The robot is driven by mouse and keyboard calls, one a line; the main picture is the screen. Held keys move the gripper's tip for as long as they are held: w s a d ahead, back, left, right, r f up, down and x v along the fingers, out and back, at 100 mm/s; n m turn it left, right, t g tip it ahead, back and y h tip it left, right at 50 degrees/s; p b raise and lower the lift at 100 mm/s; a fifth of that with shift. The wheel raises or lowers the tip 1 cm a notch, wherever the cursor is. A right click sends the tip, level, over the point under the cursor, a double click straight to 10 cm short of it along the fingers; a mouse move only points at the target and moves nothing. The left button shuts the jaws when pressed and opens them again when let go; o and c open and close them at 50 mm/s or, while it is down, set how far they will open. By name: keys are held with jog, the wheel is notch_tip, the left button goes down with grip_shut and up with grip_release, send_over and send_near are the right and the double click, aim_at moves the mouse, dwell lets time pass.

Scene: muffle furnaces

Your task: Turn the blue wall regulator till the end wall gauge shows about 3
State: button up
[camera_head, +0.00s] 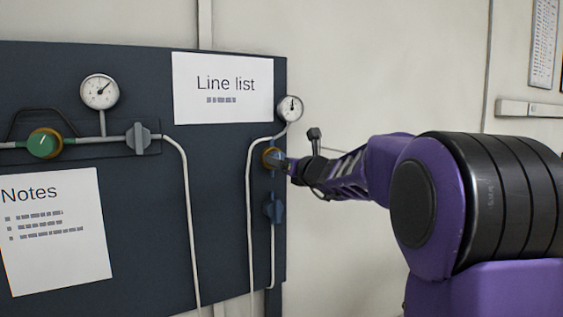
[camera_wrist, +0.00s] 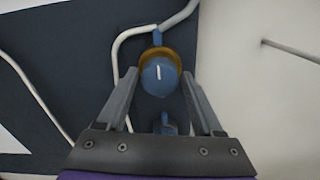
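The blue wall regulator (camera_wrist: 160,77) is a round blue knob with a white mark and a brass collar (camera_wrist: 158,56) behind it. In the head view it shows at the right edge of the dark panel, where the brass collar (camera_head: 269,157) is partly hidden by my gripper (camera_head: 283,164). In the wrist view the two fingers of my gripper (camera_wrist: 160,79) stand on either side of the knob, with a narrow gap seeming to show at each side. The end wall gauge (camera_head: 290,108) is above it; its needle points about straight up, and its numbers are too small to read.
A blue valve (camera_head: 274,207) sits on the pipe just below the regulator. To the left are a green knob (camera_head: 44,143), a grey valve (camera_head: 138,138) and another gauge (camera_head: 100,91). The wall right of the panel is bare near my gripper.

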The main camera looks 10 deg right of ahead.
jog(key=c, duration=0.9)
jog(key=shift+f+b, duration=0.1)
jog(key=shift+b, duration=0.25)
jog(key=shift+c, duration=0.4)
jog(key=shift+n, duration=0.3)
jog(key=o, duration=1.4)
